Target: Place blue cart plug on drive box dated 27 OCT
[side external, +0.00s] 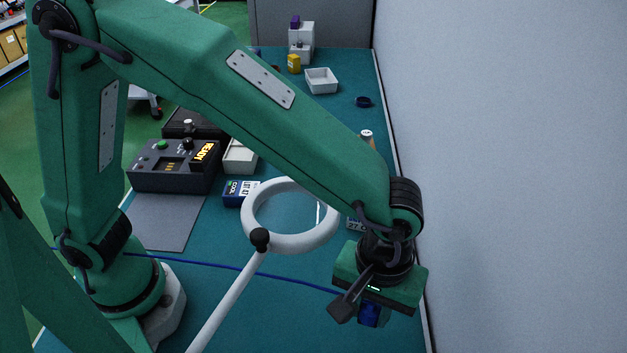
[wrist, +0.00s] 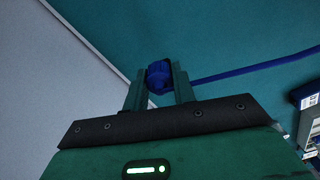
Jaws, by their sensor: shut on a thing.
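My gripper (wrist: 160,88) is shut on the blue plug (wrist: 159,72), which sits between its two fingers in the wrist view. In the side view the blue plug (side external: 371,314) shows below my gripper (side external: 366,322), near the right edge of the teal bench. A box with a partly hidden label reading "27 O" (side external: 355,224) stands behind my gripper, mostly covered by my arm. A blue and white box labelled "LOT 47" (side external: 241,191) stands further left. A box with blue and white parts (wrist: 309,105) shows at the right edge of the wrist view.
A white ring lamp (side external: 258,238) on a stalk stands before the boxes. A blue cable (side external: 215,266) crosses the bench. A dark console reading "READY" (side external: 175,165) is at left. A grey wall (side external: 500,170) borders the right. White trays (side external: 320,81) sit further back.

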